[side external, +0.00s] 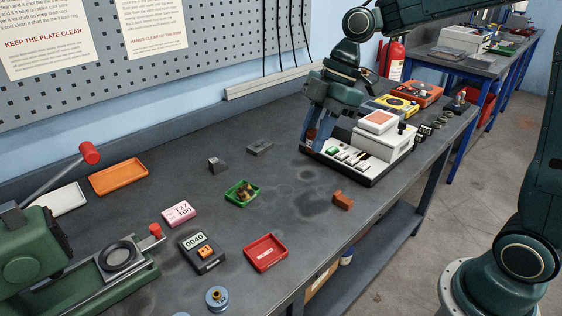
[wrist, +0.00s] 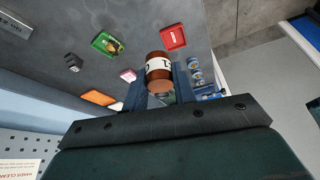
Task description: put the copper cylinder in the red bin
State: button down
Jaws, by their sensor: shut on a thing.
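The copper cylinder (wrist: 158,66) has a white band with dark marks and is gripped between both fingers in the wrist view. My gripper (wrist: 160,78) is shut on it. In the side view my gripper (side external: 313,140) points down at the left end of the white machine, and a little of the copper cylinder (side external: 310,144) shows between the fingers. The red bin (side external: 265,252) is a shallow red tray with white lettering near the bench's front edge. It also shows in the wrist view (wrist: 173,37), beyond the cylinder and apart from it.
The white machine (side external: 372,143) stands close beside my gripper. An orange-brown block (side external: 343,200) lies near the front edge. A green tray (side external: 240,194) with small brass-coloured pieces, a pink block (side external: 178,213) and a scale reading 0040 (side external: 201,253) lie around the red bin. The mid-bench is mostly clear.

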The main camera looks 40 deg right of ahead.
jog(key=a+r+n+g, duration=0.2)
jog(key=a+n+g, duration=0.1)
jog(key=a+n, duration=0.5)
jog(key=shift+a+r, duration=0.35)
jog(key=shift+a, duration=0.85)
send_over(272, 253)
jog(key=d, duration=0.2)
jog(key=shift+w+f, duration=0.15)
jog(key=shift+f, duration=3.2)
jog(key=shift+w+f, duration=0.15)
jog(key=shift+f, duration=3.15)
jog(key=shift+w+f, duration=0.15)
jog(key=shift+f, duration=3.2)
jog(key=shift+f, duration=0.5)
jog(key=c, duration=1.1)
grip_release()
jog(key=shift+f, duration=0.1)
